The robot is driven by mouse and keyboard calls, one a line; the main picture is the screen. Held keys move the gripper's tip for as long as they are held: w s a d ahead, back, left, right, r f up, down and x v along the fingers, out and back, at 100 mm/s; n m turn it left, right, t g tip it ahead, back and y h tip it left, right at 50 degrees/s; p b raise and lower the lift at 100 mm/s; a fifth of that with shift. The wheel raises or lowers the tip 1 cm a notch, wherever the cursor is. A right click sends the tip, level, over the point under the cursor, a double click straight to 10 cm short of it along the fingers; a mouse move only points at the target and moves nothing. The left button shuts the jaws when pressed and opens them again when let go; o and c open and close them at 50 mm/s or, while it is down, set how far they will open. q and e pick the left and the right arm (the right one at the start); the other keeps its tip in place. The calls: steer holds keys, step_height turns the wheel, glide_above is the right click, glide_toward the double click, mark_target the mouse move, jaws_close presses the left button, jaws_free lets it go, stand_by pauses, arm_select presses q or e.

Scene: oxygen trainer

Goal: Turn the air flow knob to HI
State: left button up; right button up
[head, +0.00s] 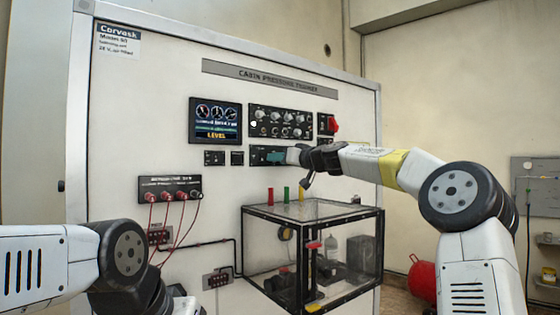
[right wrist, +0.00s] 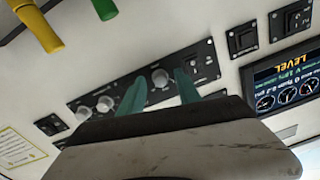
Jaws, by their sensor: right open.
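My right gripper (head: 274,157) reaches from the right to a lower black control panel (head: 257,157) on the trainer's front, hiding most of it. In the right wrist view, which is upside down, its two teal fingers (right wrist: 160,91) are open. A round grey knob (right wrist: 160,77) on this panel shows in the gap between the fingertips. I cannot tell whether they touch it. Two more round knobs (right wrist: 105,103) sit to the left. The labels are too small to read, so I cannot tell the air flow knob or its setting. My left gripper is out of view; only its arm shows.
An upper panel of several knobs (head: 281,122) and a lit display (head: 216,120) are above. A red switch (head: 333,125) is at upper right. A clear box (head: 312,213) with red, green and yellow posts stands below the gripper. Red cables (head: 175,225) hang at left.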

steer(key=shift+c, duration=0.2)
jaws_close()
steer(key=shift+m, duration=5)
steer(key=shift+o, duration=0.2)
jaws_free()
